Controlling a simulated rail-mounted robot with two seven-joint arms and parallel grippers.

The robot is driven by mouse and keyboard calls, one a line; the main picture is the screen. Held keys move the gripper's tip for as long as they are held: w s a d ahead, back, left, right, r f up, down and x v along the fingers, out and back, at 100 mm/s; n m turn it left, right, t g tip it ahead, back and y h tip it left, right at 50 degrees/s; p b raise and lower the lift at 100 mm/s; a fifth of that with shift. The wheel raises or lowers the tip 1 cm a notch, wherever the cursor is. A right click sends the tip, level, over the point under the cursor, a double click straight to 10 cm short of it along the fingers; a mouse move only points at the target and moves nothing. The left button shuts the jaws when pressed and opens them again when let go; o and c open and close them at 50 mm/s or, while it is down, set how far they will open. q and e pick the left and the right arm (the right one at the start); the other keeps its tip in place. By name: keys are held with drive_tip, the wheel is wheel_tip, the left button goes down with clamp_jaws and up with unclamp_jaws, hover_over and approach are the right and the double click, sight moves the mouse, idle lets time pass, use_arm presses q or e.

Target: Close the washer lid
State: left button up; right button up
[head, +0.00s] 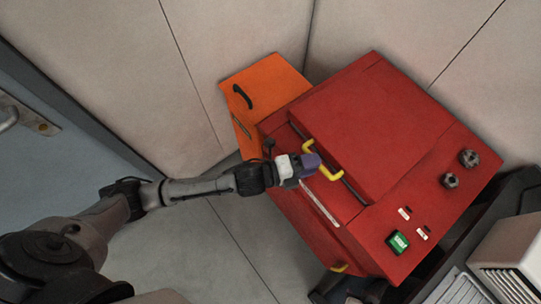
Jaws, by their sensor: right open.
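The washer is a red box-shaped machine (418,203) right of centre in the head view. Its red lid (365,120) is a broad panel that looks down or nearly down on the top; I cannot tell whether it is fully shut. A yellow handle (327,174) sits at the lid's left edge, beside a dark bar. My left gripper (316,160), with purple fingertips, is at the handle, at the lid's left edge. I cannot tell whether it touches the handle or whether its jaws are open. My right gripper is not in view.
An orange box (265,84) with a black handle stands against the wall behind the washer. Two dark knobs (460,169) and a green button (397,242) are on the washer's right side. A pale vented box (512,262) is at the lower right. Floor shows at the lower left.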

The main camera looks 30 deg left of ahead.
use_arm(q)
drive_tip(key=v, duration=1.2)
drive_tip(key=shift+s+a, duration=0.3)
